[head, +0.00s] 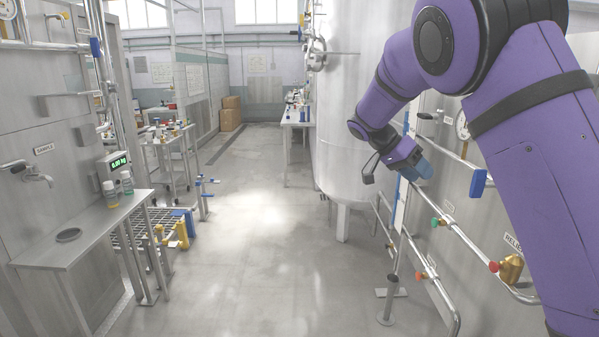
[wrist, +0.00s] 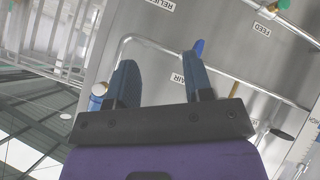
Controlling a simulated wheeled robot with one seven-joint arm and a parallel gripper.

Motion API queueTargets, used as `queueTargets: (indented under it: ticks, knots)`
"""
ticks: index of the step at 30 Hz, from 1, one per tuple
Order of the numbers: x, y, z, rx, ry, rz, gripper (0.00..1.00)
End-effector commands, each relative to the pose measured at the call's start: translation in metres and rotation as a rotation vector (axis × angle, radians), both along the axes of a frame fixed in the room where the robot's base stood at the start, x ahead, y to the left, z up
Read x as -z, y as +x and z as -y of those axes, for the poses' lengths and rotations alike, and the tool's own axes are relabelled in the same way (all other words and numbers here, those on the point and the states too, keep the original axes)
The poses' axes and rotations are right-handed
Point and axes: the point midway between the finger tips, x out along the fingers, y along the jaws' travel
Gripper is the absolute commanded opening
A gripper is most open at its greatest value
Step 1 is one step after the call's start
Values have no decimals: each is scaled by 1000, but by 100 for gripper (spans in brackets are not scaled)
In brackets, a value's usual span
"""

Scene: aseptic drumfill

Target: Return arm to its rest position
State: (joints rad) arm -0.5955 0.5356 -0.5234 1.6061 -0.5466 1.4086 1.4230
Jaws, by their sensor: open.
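My gripper (head: 418,166) is at the end of my purple arm, on the right side of the head view. It is beside the pipework in front of the steel panel, at about the height of a blue valve handle. In the wrist view my gripper (wrist: 160,85) shows two dark blue fingers standing apart with nothing between them. Behind the fingers are a bent steel pipe (wrist: 150,42) and the steel panel (wrist: 225,55) with labels. I cannot tell how close the fingers are to the pipe.
A blue handle (head: 478,183), a green knob (head: 435,222) and a brass valve (head: 511,268) are on the right pipework. A large steel tank (head: 345,120) stands beyond my arm. A steel shelf (head: 100,228) with bottles is at left. The middle floor (head: 250,250) is clear.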

Motion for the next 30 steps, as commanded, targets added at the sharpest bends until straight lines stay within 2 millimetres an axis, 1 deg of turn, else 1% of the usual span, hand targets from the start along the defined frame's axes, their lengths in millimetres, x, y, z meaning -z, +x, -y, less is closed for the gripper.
queueTargets:
  ticks: [1, 3, 8, 12, 17, 22, 30]
  knots:
    - [-8, -12, 9, -16, 57, -15, 47]
    - [-16, -28, 18, -50, 135, -38, 47]
    - [-32, -67, 34, -146, 301, -75, 47]
    - [-46, -102, 42, -248, 426, -86, 47]
    - [-60, -145, 47, -380, 545, -80, 47]
    - [-72, -192, 48, -530, 637, -58, 47]
    - [-83, -268, 41, -788, 705, -2, 47]
